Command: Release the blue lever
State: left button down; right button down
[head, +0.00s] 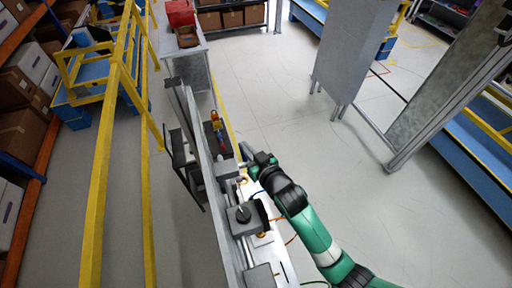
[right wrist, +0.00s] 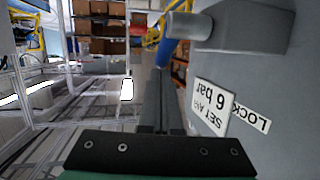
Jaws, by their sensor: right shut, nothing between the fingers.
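The blue lever (right wrist: 171,46) shows in the right wrist view as a blue bar at the top, just left of a grey cylindrical knob (right wrist: 188,26) on a grey box (right wrist: 260,75). My right gripper (right wrist: 160,78) is shut and empty, its fingers pointing towards the blue bar. I cannot tell whether they touch it. In the head view my right gripper (head: 246,152) is beside the dashboard module's rail (head: 205,145). The lever is too small there to tell clearly. My left gripper is in neither view.
The grey box carries upside-down labels reading "SET AIR 6 bar" (right wrist: 212,106) and "LOCK" (right wrist: 250,117). Grey blocks, one with a black knob (head: 243,214), stand along the module. A yellow railing (head: 105,150) runs on the left. Open floor (head: 290,110) lies right of the module.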

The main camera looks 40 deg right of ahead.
jog(key=shift+w+d+f, duration=0.15)
jog(key=shift+w+f, duration=0.15)
jog(key=shift+w, duration=0.1)
jog(key=shift+w+d+f, duration=0.15)
jog(key=shift+w+f, duration=0.05)
jog(key=shift+w, duration=0.15)
jog(key=shift+w+d+f, duration=0.15)
jog(key=shift+w, duration=0.2)
jog(key=shift+w+f+g+p, duration=0.1)
jog(key=shift+f+g+p, duration=0.15)
jog(key=shift+g+p, duration=0.3)
jog(key=shift+f, duration=0.1)
dwell(0.7)
